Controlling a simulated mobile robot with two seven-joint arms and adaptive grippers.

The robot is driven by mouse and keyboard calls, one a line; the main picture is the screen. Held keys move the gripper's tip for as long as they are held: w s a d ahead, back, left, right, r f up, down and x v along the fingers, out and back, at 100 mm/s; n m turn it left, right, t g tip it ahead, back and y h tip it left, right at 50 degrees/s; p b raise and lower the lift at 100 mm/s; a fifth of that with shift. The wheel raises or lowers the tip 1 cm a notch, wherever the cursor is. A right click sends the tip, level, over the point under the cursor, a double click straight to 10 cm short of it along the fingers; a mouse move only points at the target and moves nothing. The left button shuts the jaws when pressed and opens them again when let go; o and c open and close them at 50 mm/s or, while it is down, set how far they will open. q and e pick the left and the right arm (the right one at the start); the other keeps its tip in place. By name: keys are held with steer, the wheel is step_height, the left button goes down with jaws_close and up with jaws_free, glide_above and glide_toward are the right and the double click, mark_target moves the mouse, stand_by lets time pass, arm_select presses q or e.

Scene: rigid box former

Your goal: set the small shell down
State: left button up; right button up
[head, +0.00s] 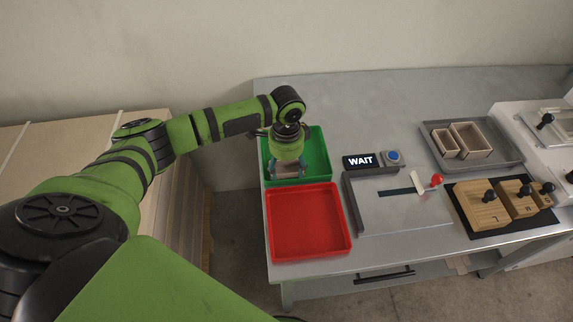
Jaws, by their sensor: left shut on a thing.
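My left gripper (287,167) reaches down over the green tray (321,152) at the back left of the table. It is shut on a small brownish piece, the small shell (287,171), which shows only in part between the fingers. I cannot tell whether the shell touches the tray floor. My wrist and hand hide the middle of the green tray. My right gripper is not in view.
An empty red tray (306,222) lies just in front. Right of it are a grey fixture (400,213) with a red-knobbed lever (437,180), a WAIT sign (360,160), and a blue button (393,156). A grey tray (497,165) holds two open boxes; knobbed wooden blocks (482,208) stand in front.

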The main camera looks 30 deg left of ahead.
arm_select(q)
steer(key=shift+f, duration=0.15)
steer(key=o, duration=1)
steer(key=shift+c, duration=0.2)
step_height(320, 180, up, 12)
steer(key=b, duration=0.1)
steer(key=shift+r, duration=0.2)
